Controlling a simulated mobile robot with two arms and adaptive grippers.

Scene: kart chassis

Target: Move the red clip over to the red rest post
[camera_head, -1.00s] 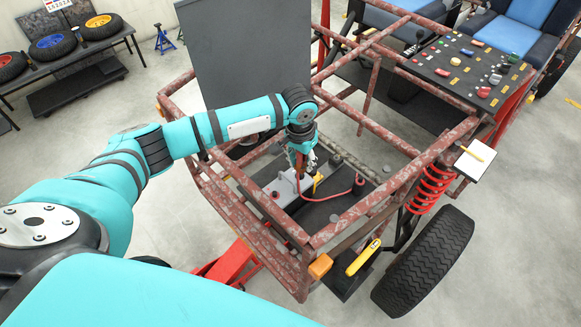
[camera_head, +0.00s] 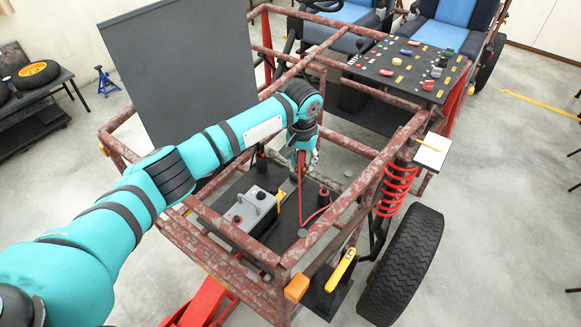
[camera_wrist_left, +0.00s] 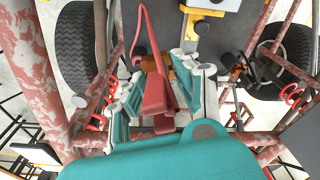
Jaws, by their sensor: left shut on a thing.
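The red clip (camera_wrist_left: 158,92) is held between the fingers of my left gripper (camera_wrist_left: 160,75), in the left wrist view. In the head view my left gripper (camera_head: 304,166) is over the dark tray inside the kart frame, to the right of and apart from the grey battery (camera_head: 247,206). A red cable (camera_head: 301,195) hangs from the clip and curves to the right across the tray; it also shows in the left wrist view (camera_wrist_left: 140,35). A small dark post with some red (camera_head: 323,191) stands near its end; I cannot tell whether it is the red rest post. My right gripper is not in view.
Rusty frame tubes (camera_head: 341,215) surround the tray. A yellow piece (camera_head: 280,201) stands beside the battery. A dark upright panel (camera_head: 185,75) is behind my arm. A dark board with several coloured parts (camera_head: 412,67) lies at the back right.

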